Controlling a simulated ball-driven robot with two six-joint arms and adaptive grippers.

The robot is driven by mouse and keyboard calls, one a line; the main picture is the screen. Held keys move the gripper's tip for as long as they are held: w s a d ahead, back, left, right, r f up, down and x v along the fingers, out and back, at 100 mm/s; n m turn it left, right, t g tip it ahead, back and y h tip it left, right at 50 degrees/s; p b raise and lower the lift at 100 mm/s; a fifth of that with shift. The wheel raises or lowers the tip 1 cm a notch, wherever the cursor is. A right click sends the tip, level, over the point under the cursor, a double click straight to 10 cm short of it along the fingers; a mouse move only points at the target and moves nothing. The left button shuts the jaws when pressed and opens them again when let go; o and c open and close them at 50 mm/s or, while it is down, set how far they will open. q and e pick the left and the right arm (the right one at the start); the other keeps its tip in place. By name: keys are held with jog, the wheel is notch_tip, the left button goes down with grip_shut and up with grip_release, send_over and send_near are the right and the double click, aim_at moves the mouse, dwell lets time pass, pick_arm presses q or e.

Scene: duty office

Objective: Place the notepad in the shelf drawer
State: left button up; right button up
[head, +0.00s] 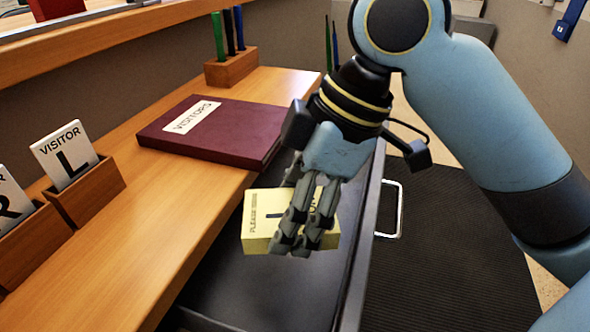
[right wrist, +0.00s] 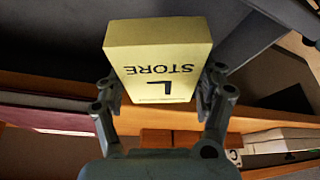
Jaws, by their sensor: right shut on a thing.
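The notepad (head: 258,222) is a thick yellow block with dark print on its top. In the right wrist view the notepad (right wrist: 158,62) shows "STORE" and a large "L". My right gripper (head: 302,238) is shut on it, with fingers on two opposite sides. The dark drawer (head: 235,290) is pulled out beside the wooden desk, with a pale handle (head: 391,209) on its front. The notepad and gripper are over the open drawer; the height between notepad and drawer floor is hard to tell. My left gripper is not in view.
A maroon "VISITORS" book (head: 225,135) lies on the wooden desk (head: 165,215). A wooden pen holder (head: 231,69) with several pens stands behind it. Wooden holders with visitor cards (head: 66,155) are at the left. A dark ribbed mat (head: 450,270) covers the floor at right.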

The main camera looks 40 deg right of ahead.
notch_tip(320, 180, down, 7)
jog(key=b, duration=0.4)
jog(key=shift+f+b, duration=0.15)
jog(key=shift+b, duration=0.2)
jog(key=w+d, duration=0.6)
jog(key=shift+d+p, duration=0.1)
jog(key=shift+p, duration=0.25)
jog(key=w+d, duration=0.3)
jog(key=shift+w+d, duration=0.1)
jog(key=shift+d, duration=0.05)
jog(key=shift+f+b, duration=0.35)
jog(key=shift+f, duration=0.1)
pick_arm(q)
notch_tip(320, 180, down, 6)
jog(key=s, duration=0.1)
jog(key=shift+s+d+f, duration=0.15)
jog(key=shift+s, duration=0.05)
pick_arm(e)
jog(key=shift+f, duration=0.1)
jog(key=o, duration=1.3)
jog(key=shift+o, duration=0.2)
pick_arm(q)
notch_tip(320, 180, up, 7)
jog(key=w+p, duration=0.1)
jog(key=p, duration=0.5)
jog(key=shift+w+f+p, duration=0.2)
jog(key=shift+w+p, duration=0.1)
pick_arm(e)
jog(key=v, duration=1.2)
